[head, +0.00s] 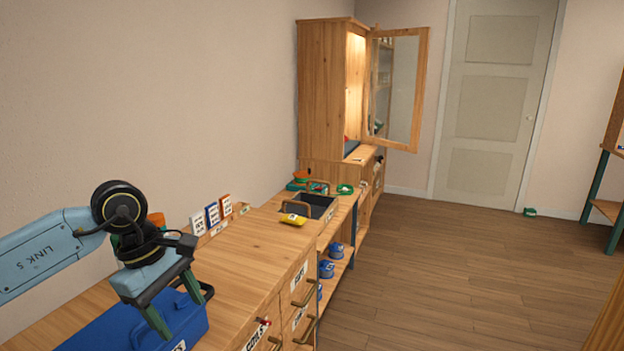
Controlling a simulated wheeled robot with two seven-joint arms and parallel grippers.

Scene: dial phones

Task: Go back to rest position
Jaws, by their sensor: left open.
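My left arm comes in from the left, and my left gripper (181,317) points down with its two green-tipped fingers apart. It appears empty. In the picture it overlaps a blue case (120,335) on the wooden counter (245,262); I cannot tell whether the fingers touch the case. The gripper body and fingers hide part of the case. My right gripper is not in view.
Several small cards (212,214) stand along the wall. A dark bin (318,200) and a yellow item (293,219) are farther along. Blue objects (326,268) sit on a lower shelf. A tall cabinet (325,90) has its glass door open. The floor (460,280) is mostly clear.

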